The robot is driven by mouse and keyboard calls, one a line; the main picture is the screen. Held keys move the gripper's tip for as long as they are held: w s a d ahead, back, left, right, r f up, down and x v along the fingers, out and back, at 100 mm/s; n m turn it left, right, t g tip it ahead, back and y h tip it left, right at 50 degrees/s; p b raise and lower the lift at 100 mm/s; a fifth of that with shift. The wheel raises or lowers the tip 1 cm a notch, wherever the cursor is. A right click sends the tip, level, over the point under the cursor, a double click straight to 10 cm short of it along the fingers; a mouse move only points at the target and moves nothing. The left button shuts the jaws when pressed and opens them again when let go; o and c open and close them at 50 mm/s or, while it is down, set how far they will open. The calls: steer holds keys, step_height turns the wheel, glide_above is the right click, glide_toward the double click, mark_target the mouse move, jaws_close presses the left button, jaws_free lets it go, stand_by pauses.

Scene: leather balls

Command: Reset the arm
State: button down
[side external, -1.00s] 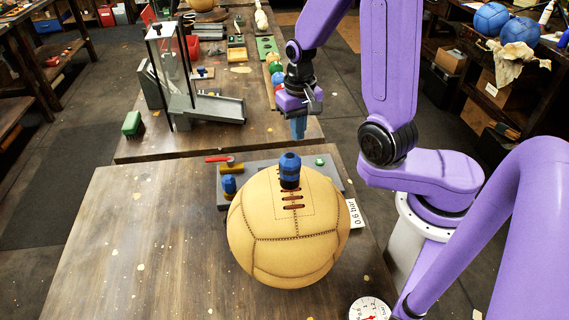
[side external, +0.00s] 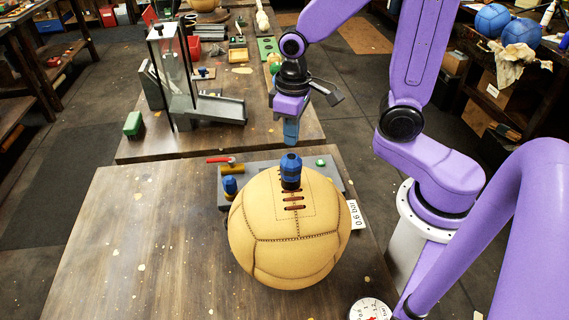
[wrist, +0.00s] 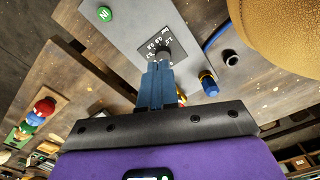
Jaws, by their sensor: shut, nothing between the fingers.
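My gripper (side external: 290,131) hangs in the air beyond the ball, pointing down, with its blue fingers together and nothing between them. The wrist view shows the closed blue fingers (wrist: 158,85) over the grey plate. The tan leather ball (side external: 290,235) sits at the near side of the front table, with a blue fitting (side external: 290,171) upright on its top by the laces. In the wrist view the ball (wrist: 285,35) fills the upper right corner. My gripper is apart from the ball and the fitting.
A grey plate (side external: 262,166) behind the ball carries a red-handled valve (side external: 225,163), a blue connector (side external: 229,186) and a green button (side external: 320,163). A dial gauge (side external: 369,309) is at the front. A clear-sided stand with a grey chute (side external: 215,108) is on the back table. The front table's left side is clear.

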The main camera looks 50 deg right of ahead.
steer(key=s+r+n, duration=0.1)
steer(key=s+n, duration=0.3)
steer(key=s, duration=0.3)
steer(key=s+r+n, duration=0.2)
steer(key=s+n, duration=0.2)
steer(key=s, duration=0.4)
steer(key=shift+s+a+r+n, duration=0.25)
steer(key=shift+s+a+n, duration=0.05)
steer(key=c, duration=1.7)
jaws_free()
steer(key=shift+s, duration=0.2)
steer(key=o, duration=0.6)
steer(key=shift+s, duration=0.1)
steer(key=shift+c, duration=0.2)
steer(key=o, duration=1)
steer(key=shift+o, duration=0.7)
steer(key=shift+r, duration=0.3)
step_height(320, 180, up, 10)
steer(key=s+a+n+g+y, duration=0.3)
steer(key=s+a+n, duration=0.6)
steer(key=n, duration=0.5)
steer(key=d+x, duration=0.1)
steer(key=x, duration=1.4)
steer(key=shift+f+n, duration=0.4)
steer(key=shift+f, duration=0.05)
steer(key=shift+w, duration=0.1)
